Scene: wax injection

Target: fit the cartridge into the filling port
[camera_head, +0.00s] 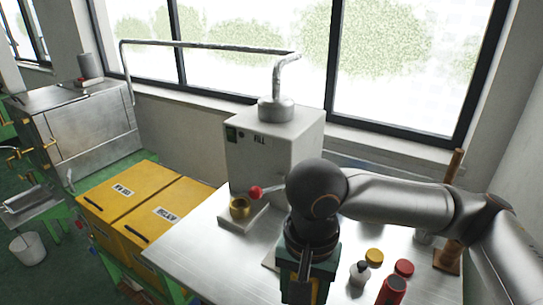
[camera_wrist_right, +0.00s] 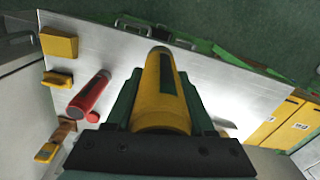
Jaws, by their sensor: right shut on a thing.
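In the right wrist view, a yellow cartridge (camera_wrist_right: 160,100) with a dark green stripe lies between the green fingers of my right gripper (camera_wrist_right: 158,88), which is shut on it. The filling port (camera_head: 240,208) is a brass ring on a pale block in front of the white filling machine (camera_head: 265,155). A red-knobbed lever (camera_head: 256,191) is beside it. My left gripper is not in view.
The table's left front part is clear.

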